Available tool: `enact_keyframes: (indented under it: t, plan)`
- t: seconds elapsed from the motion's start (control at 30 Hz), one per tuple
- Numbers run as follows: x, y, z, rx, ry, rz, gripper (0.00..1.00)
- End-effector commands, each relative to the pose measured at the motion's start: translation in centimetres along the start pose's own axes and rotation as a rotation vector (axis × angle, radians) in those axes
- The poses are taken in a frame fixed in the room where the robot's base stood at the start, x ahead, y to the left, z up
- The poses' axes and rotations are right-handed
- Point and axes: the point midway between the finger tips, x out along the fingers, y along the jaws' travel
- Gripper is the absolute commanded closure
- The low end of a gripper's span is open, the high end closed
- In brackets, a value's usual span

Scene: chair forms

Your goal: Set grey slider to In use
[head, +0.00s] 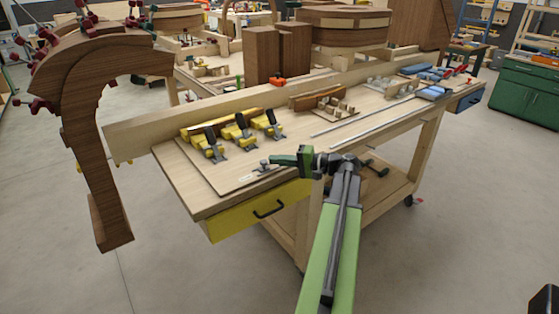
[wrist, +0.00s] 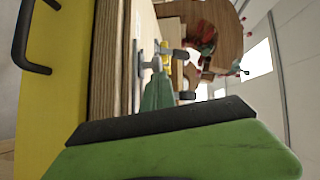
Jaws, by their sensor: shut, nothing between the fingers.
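A small grey piece, which looks like the grey slider (head: 263,166), sits on a thin board near the front left corner of the workbench. A pale label lies just left of it, too small to read, so I cannot tell its setting. My gripper (head: 275,160) is shut and empty, its green tip just right of the grey piece. In the wrist view my green gripper tip (wrist: 156,88) points at a grey piece (wrist: 147,62) on the bench edge. I cannot tell whether they touch. The tip partly hides what lies behind it.
Several yellow clamps (head: 240,133) stand behind on the bench. Metal rods (head: 365,118) lie to the right. A yellow drawer (head: 258,210) with a black handle is below the bench top. A curved wooden chair form (head: 95,120) stands at the left.

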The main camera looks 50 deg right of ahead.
Motion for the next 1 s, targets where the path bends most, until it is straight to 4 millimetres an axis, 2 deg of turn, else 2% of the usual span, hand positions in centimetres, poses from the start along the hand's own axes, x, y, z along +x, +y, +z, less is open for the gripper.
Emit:
enact_keyframes:
  t: [0.27,0.57,0.67,0.83,1.0]
  plan:
    - [1.2,-0.4,1.8,0.000,-0.001,0.000,1.00]
    - [1.3,-0.4,1.9,0.000,-0.008,0.000,1.00]
    - [1.0,-0.4,1.2,0.000,-0.008,-0.001,1.00]
    - [-1.0,-0.5,-1.9,0.001,-0.001,-0.002,1.00]
    - [-6.0,-0.5,-1.7,0.001,0.005,-0.002,1.00]
